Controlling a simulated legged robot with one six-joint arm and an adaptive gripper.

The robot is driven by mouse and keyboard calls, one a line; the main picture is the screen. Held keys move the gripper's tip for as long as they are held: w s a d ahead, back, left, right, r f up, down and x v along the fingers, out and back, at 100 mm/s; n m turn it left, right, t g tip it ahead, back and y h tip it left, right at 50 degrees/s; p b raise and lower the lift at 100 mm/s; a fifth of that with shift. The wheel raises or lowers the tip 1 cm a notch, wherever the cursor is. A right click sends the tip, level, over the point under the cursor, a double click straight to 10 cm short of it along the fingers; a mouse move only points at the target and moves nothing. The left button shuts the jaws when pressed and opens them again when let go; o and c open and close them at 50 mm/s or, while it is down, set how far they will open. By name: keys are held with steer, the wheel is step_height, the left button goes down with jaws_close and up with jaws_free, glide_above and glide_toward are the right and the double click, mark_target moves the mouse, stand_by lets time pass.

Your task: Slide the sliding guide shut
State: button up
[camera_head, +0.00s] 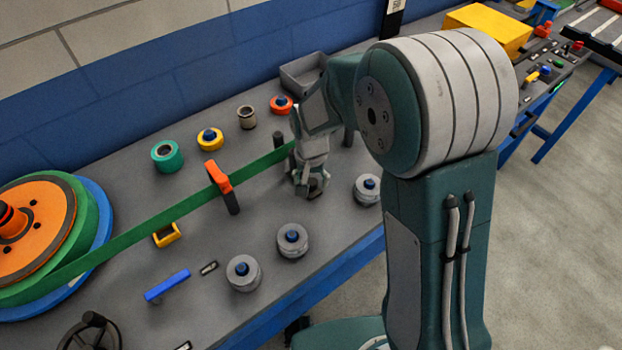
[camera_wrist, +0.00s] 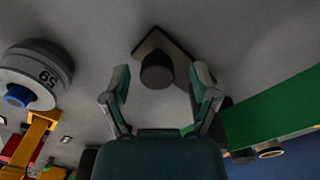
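My gripper (camera_head: 312,186) points down over the right part of the grey table, at the end of the green strip (camera_head: 180,212). In the wrist view, its two fingers (camera_wrist: 162,84) are apart with nothing held. A dark round knob on a flat square plate (camera_wrist: 157,70) shows between and beyond the fingertips; I cannot tell whether it is the sliding guide. I see no contact with it. An orange-topped dark upright (camera_head: 220,180) stands around or against the strip in the middle of the table. The strip also shows right of my gripper in the wrist view (camera_wrist: 270,112).
A large orange and green reel (camera_head: 40,220) stands at the left. Grey round weights with blue knobs (camera_head: 243,273), (camera_head: 292,240), (camera_head: 367,189) stand along the front. A grey bin (camera_head: 300,72) is behind. The front table edge is near my arm.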

steer(key=c, duration=0.5)
steer(key=shift+d, duration=0.1)
jaws_close()
steer(key=shift+w, duration=0.1)
steer(key=shift+w+a, duration=0.55)
steer(key=shift+w, duration=0.25)
steer(key=shift+o, duration=1.3)
jaws_free()
steer(key=shift+r, duration=0.1)
steer(key=o, duration=0.3)
steer(key=shift+w, duration=0.1)
steer(key=shift+a, duration=0.15)
